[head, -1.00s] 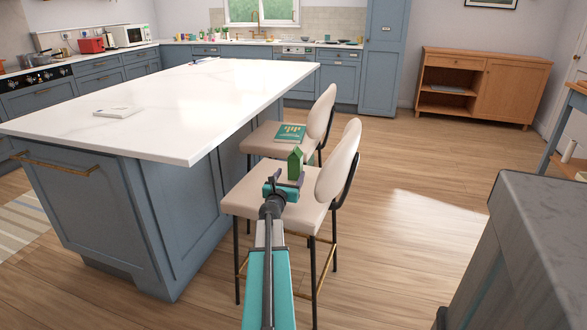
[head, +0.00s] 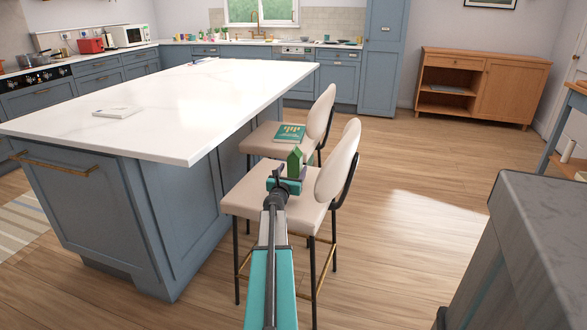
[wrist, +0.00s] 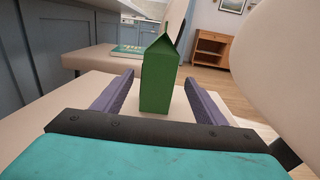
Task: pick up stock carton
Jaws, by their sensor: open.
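The stock carton (head: 295,161) is a small green carton with a gabled top. It stands upright on the cream seat of the nearer stool (head: 250,197). In the wrist view the carton (wrist: 159,77) is upright in the middle, with one finger on each side. My gripper (wrist: 158,95) is open, and gaps show between the carton and both fingers. In the head view my gripper (head: 287,178) is at the carton, and hides its lower part.
The nearer stool's backrest (head: 338,160) rises close on the right of the gripper. The white island top (head: 190,100) is to the left. A green book (head: 289,133) lies on the farther stool. Open floor (head: 410,190) lies to the right.

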